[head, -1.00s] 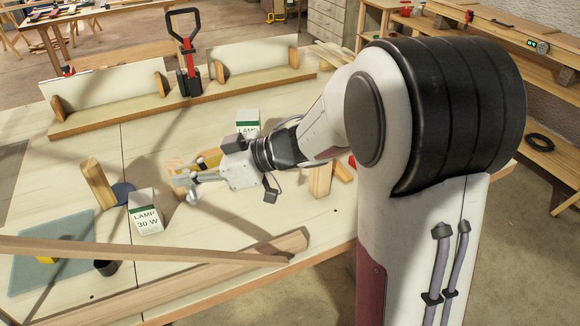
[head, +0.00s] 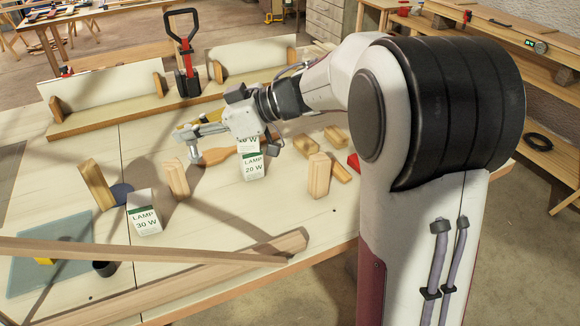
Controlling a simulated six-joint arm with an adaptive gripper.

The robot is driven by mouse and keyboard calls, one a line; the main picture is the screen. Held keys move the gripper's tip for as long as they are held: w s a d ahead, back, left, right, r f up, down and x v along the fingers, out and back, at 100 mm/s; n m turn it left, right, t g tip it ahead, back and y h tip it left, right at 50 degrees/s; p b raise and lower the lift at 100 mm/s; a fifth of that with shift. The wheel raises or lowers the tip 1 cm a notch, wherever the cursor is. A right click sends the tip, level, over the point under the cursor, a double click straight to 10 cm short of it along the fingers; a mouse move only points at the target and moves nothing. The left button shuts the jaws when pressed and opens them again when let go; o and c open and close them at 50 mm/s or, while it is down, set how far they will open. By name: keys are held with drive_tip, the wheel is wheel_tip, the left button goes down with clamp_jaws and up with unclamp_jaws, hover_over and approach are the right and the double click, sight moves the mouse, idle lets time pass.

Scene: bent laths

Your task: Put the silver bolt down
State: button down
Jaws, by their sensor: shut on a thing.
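My gripper (head: 190,134) is in the middle of the head view, above the workbench, with its fingers pointing left. It is shut on a small silver piece, which I take for the silver bolt (head: 194,152). The bolt hangs down below the fingers and looks clear of the bench top, though its lower end is small and hard to judge. An upright wooden block (head: 177,180) stands just below and left of it in the picture. A flat brown wooden piece (head: 217,156) lies to its right.
A LAMP 20 W box (head: 253,167) stands right of the bolt, with another box partly hidden behind it. A LAMP 30 W box (head: 144,215) is nearer left. Wooden blocks (head: 318,176) stand at right. Long laths (head: 150,250) cross the front. Bare bench lies between.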

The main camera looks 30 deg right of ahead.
drive_tip(key=w+d+r, duration=0.2)
drive_tip(key=w+d, duration=0.7)
drive_tip(key=d, duration=0.2)
drive_tip(key=w+d+f, duration=0.2)
drive_tip(key=d, duration=0.7)
drive_tip(key=w+d+f, duration=0.2)
drive_tip(key=w+d, duration=0.1)
drive_tip(key=d, duration=0.6)
wheel_tip(320, 180, down, 11)
drive_tip(key=shift+s+r, duration=0.2)
wheel_tip(320, 180, down, 6)
drive_tip(key=shift+f, duration=0.15)
idle(0.6)
drive_tip(key=shift+f, duration=1.85)
drive_tip(key=shift+f, duration=0.15)
